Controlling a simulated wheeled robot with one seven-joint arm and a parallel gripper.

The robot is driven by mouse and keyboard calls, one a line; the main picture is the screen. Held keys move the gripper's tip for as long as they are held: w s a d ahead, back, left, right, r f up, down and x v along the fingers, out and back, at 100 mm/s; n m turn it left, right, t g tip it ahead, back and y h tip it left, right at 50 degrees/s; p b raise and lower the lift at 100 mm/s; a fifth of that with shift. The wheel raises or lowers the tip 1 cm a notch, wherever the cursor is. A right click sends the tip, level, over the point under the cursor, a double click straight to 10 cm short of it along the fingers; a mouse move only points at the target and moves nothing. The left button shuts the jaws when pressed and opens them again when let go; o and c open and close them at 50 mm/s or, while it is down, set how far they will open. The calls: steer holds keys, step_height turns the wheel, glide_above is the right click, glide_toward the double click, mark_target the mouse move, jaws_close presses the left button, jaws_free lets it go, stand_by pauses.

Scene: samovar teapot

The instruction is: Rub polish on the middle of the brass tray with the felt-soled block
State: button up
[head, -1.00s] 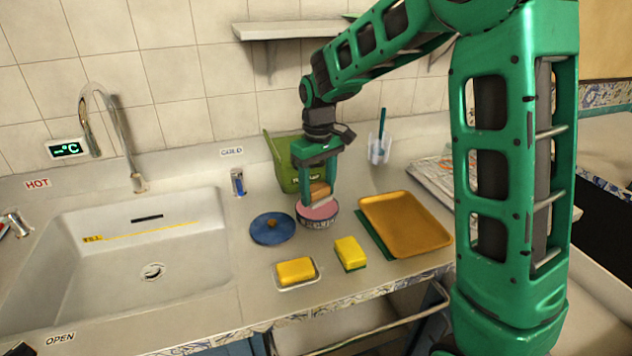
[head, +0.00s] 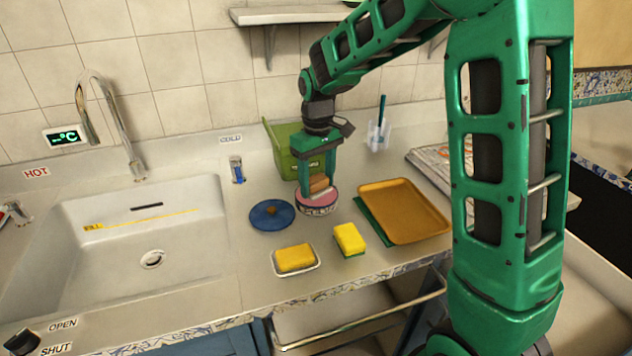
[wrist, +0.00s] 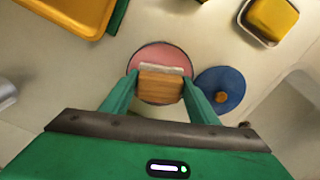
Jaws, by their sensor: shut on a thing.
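My gripper (head: 319,178) is shut on the felt-soled block (head: 319,184), a small wooden block with a pale sole. It holds the block at the round tin of pink polish (head: 317,204). In the wrist view the block (wrist: 160,86) is between the fingers, over the pink polish (wrist: 158,55). Whether the sole touches the polish I cannot tell. The brass tray (head: 403,211) lies on the counter to the right of the tin, on a green cloth or mat (head: 374,222). Its middle is bare. A corner of the tray shows in the wrist view (wrist: 82,12).
A blue lid (head: 271,216) with a knob lies left of the tin. A yellow sponge (head: 349,239) and a dish with another yellow sponge (head: 295,258) are in front. A green bin (head: 287,155) stands behind, and a clear cup (head: 378,135) behind the tray. The sink (head: 130,245) is left.

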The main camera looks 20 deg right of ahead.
mark_target(317, 180)
steer(key=shift+f, duration=0.55)
stand_by(1.4)
steer(key=shift+r, duration=0.1)
steer(key=shift+r, duration=3.5)
